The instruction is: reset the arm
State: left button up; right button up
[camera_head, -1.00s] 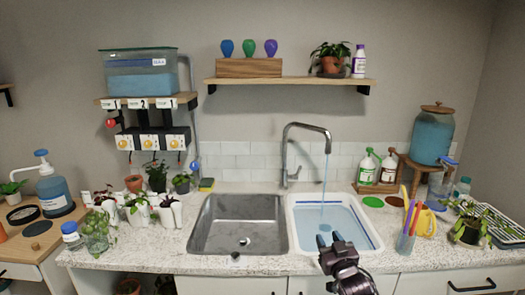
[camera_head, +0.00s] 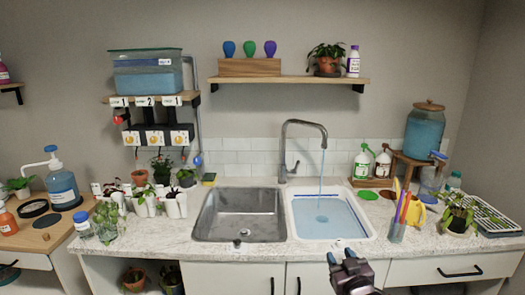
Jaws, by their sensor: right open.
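My right gripper (camera_head: 340,254) is low in the head view, its fingers apart with nothing visible between them. Its tips show just at the counter's front edge, below the white right basin (camera_head: 368,236). The rest of it shows against the white cabinet front. My left gripper is not in view.
The tap (camera_head: 286,150) runs a blue stream into the right basin, which holds blue water. The steel left basin (camera_head: 240,228) looks empty. Potted plants (camera_head: 146,206) crowd the counter's left. A cup of coloured sticks (camera_head: 398,230) stands near the right front edge.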

jog(key=s+d+f+g+h, duration=0.1)
jog(key=s+d+f+g, duration=0.1)
jog(key=s+f, duration=0.4)
jog(key=s+d+f+m+g, duration=0.1)
jog(key=s+f, duration=0.5)
jog(key=s, duration=0.9)
jog(key=s+d+f+m+g+h, duration=0.1)
jog(key=s+d+f, duration=0.3)
jog(key=s, duration=0.6)
notch_tip(320, 180, down, 2)
jog(key=shift+s+g+h, duration=0.3)
jog(key=shift+s+g, duration=0.05)
jog(key=shift+g, duration=0.55)
